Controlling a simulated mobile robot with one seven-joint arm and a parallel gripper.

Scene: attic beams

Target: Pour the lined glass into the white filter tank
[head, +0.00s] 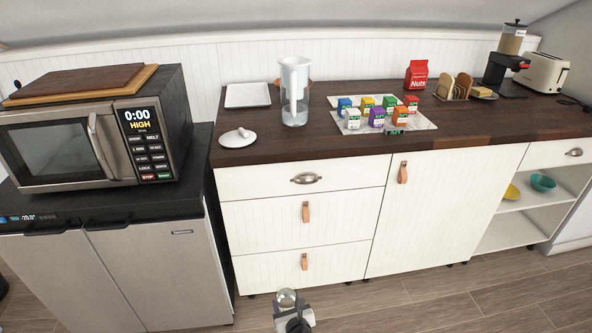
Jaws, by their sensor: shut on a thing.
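The white filter tank (295,75) is the white upper part of a clear pitcher (296,108), which stands upright on the dark wooden counter. Its top looks open. A clear glass (287,298) shows small at the bottom edge of the head view, in front of the drawers and below counter height. My gripper (291,312) is at the glass and shut on it. Lines on the glass and what is in it are too small to make out. My gripper is well below and apart from the pitcher.
A white lid (238,137) lies on the counter (262,147) front left of the pitcher. A white square plate (248,95) is behind it. A tray (418,124) with several small cartons stands right of the pitcher. A microwave (95,135) stands at left.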

